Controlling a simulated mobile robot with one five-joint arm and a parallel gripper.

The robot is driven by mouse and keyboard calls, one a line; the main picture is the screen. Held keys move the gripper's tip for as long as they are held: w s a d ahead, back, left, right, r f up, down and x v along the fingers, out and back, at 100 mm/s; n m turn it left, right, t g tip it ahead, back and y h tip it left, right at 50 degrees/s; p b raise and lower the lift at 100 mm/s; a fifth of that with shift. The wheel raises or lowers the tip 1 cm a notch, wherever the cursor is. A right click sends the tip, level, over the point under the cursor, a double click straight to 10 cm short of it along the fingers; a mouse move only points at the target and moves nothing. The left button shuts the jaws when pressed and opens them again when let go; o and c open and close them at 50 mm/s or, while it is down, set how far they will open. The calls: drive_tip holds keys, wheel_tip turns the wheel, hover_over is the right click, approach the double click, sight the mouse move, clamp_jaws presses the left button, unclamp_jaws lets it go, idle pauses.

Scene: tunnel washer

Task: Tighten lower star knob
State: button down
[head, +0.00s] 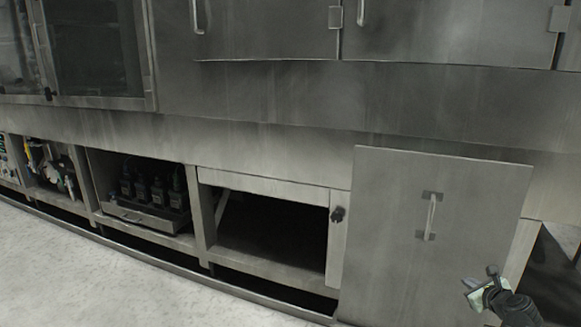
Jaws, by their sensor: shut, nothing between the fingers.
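A small dark star-shaped knob (338,214) sits on the light metal post at the right side of an open lower compartment (270,232). I cannot tell how tight it is. Another small dark knob-like part (48,93) shows at the lower edge of the dark glazed doors at the far left. My gripper (478,287) is at the lower right, in front of the grey panel, to the right of and below the star knob and apart from it. It is shut and empty. Its fingertips are small and hard to make out.
A flat grey panel (432,265) with an upright handle (431,216) stands right of the knob. Further left are a bay with several dark bottle-like units (157,190) and a bay with pipework (48,168). Pale floor (80,270) is clear at the left front.

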drive_tip(key=s+d+f+m+t+h+b, duration=0.1)
drive_tip(key=s+d+f+m+h+b, duration=0.1)
drive_tip(key=s+d+f+m+b, duration=0.3)
drive_tip(key=d+f+m+h+b, duration=0.2)
drive_tip(key=d+m+b, duration=0.15)
drive_tip(key=d, duration=0.45)
drive_tip(key=w+d+p, duration=0.1)
drive_tip(key=w+d, duration=0.2)
drive_tip(key=w, duration=0.2)
drive_tip(key=shift+w+m, duration=0.35)
drive_tip(key=shift+w, duration=0.05)
drive_tip(key=shift+s+d+r, duration=0.1)
drive_tip(key=shift+d+r, duration=0.1)
drive_tip(key=shift+s+d, duration=0.25)
drive_tip(key=shift+d, duration=0.4)
drive_tip(key=shift+d, duration=0.15)
drive_tip(key=shift+s, duration=0.1)
drive_tip(key=s+a, duration=0.2)
drive_tip(key=s, duration=0.3)
drive_tip(key=shift+s+r+p, duration=0.3)
drive_tip(key=shift+p, duration=0.1)
